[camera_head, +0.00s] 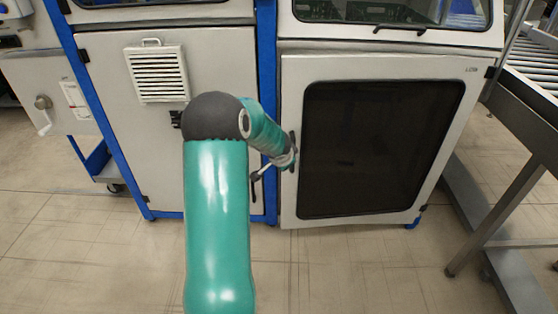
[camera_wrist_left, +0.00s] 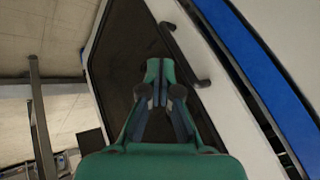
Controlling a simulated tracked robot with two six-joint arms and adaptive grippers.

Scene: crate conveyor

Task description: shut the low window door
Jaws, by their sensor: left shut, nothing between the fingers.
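The low window door (camera_head: 288,205) is a pale panel with a large dark window (camera_head: 375,150) and a small label at its top right. It stands at or close to its frame; I cannot tell whether it is fully shut. My left gripper (camera_head: 288,160) is at the door's left edge, by the black handle, and partly hides it. In the left wrist view my left gripper (camera_wrist_left: 160,92) is shut and empty in front of the dark window, beside the black bar handle (camera_wrist_left: 184,45). I cannot tell whether it touches the door. My right gripper is not in view.
A blue post (camera_head: 267,100) stands left of the door, beside a pale cabinet panel with a vent (camera_head: 158,73). An upper window compartment (camera_head: 390,12) is above. A grey roller conveyor (camera_head: 525,110) stands on the right. The tiled floor (camera_head: 340,270) in front is clear.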

